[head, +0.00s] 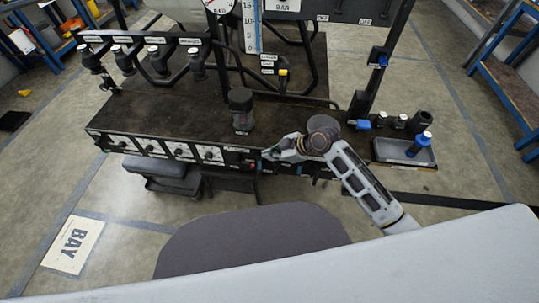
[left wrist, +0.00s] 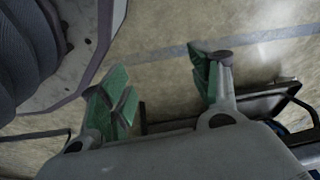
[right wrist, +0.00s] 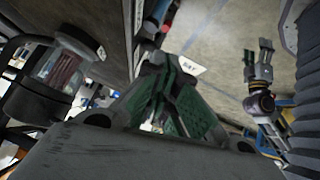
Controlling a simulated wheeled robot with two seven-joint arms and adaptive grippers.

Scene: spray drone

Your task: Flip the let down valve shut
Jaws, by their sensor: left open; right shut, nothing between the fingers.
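My right gripper (head: 270,155) is at the front edge of the dark bench (head: 150,125), just right of the row of white dial plates. In the right wrist view its green-padded fingers (right wrist: 175,95) are together with nothing visible between them. No label that I can read marks the let down valve. Small blue parts (head: 262,166) show on the bench front beside the right gripper, partly hidden by it. A blue fitting (head: 362,124) sits farther right. My left gripper (left wrist: 165,85) is open and empty above the floor; it is outside the head view.
A dark cylinder with a clear lower part (head: 240,110) stands on the bench behind the right gripper. A grey tray (head: 403,151) with a blue-topped item is at the right. Black hanging fittings (head: 158,62) line the back left. Floor at the left is open around a BAY sign (head: 74,245).

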